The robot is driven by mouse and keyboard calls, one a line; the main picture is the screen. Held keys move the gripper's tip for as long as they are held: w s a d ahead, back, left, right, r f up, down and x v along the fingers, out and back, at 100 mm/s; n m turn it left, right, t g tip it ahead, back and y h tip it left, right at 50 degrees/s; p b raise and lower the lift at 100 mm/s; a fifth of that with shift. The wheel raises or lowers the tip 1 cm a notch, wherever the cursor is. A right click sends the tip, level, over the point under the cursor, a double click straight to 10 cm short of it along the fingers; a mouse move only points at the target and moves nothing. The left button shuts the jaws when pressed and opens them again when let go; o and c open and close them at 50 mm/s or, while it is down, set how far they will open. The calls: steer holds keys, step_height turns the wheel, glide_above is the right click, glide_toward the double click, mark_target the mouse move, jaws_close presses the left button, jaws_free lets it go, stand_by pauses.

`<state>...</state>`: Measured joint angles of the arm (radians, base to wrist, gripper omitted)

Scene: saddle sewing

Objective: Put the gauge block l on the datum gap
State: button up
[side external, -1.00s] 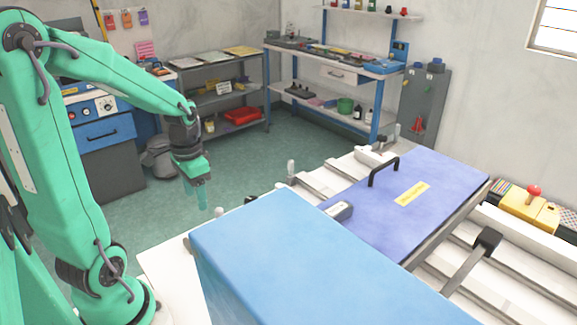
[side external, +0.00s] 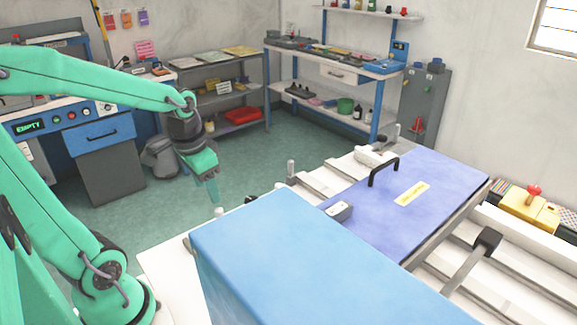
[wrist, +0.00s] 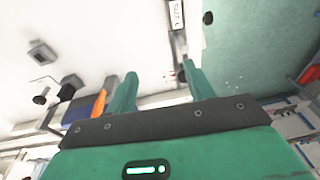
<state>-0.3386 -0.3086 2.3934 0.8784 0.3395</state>
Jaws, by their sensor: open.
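My gripper (side external: 212,190) is open and empty, hanging beyond the far left end of the large blue box. It points down with a slight tilt. In the wrist view its two green fingers (wrist: 160,78) are apart, with pale surface and a narrow grey bar beyond them. A small white label with dark lettering (wrist: 176,13) shows past the fingers; I cannot read it surely. I cannot pick out gauge block l or the datum gap for certain in either view. The blue box hides part of the white bench in the side view.
The blue box (side external: 300,255) fills the front of the bench. A short post (side external: 291,168) stands at the bench's far edge. Open floor (side external: 245,170) lies beyond.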

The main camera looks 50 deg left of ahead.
steer(key=s+d+r+t, duration=0.3)
steer(key=d+r, duration=0.3)
steer(key=d, duration=0.3)
steer(key=shift+r+t+h, duration=0.3)
steer(key=shift+t, duration=0.1)
